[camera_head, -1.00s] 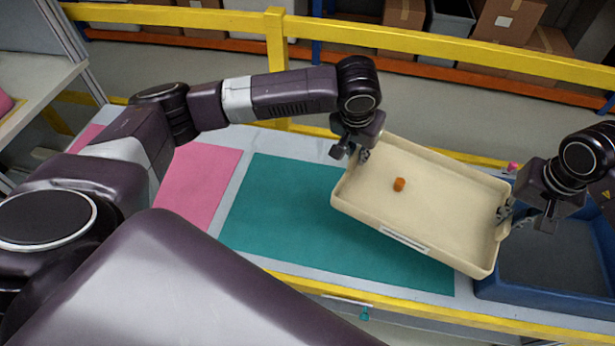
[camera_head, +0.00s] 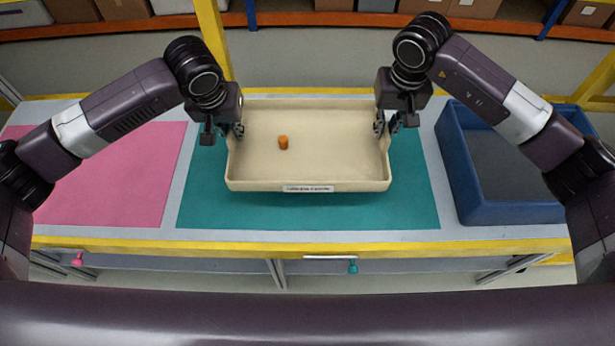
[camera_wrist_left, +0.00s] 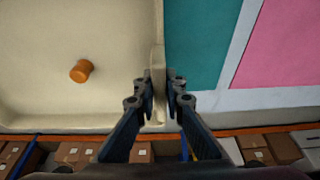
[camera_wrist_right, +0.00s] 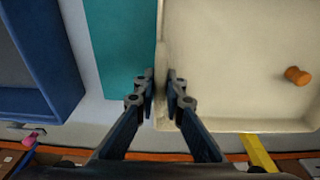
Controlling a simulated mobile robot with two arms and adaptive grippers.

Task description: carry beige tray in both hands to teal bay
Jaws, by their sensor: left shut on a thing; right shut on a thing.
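The beige tray (camera_head: 330,165) is held level over the teal bay (camera_head: 420,195) in the head view, with teal showing on its left, right and front. Whether it touches the surface I cannot tell for sure; it appears raised. My left gripper (camera_head: 238,130) is shut on the tray's left wall, also in the left wrist view (camera_wrist_left: 160,88). My right gripper (camera_head: 380,126) is shut on its right wall, also in the right wrist view (camera_wrist_right: 161,85). A small orange cylinder (camera_head: 283,142) is inside the tray, left of its middle.
A pink mat (camera_head: 115,180) is left of the teal bay. A blue bin (camera_head: 465,185) stands to the right. A yellow edge (camera_head: 300,249) runs along the table front. A yellow post (camera_head: 212,40) and shelves with boxes are behind.

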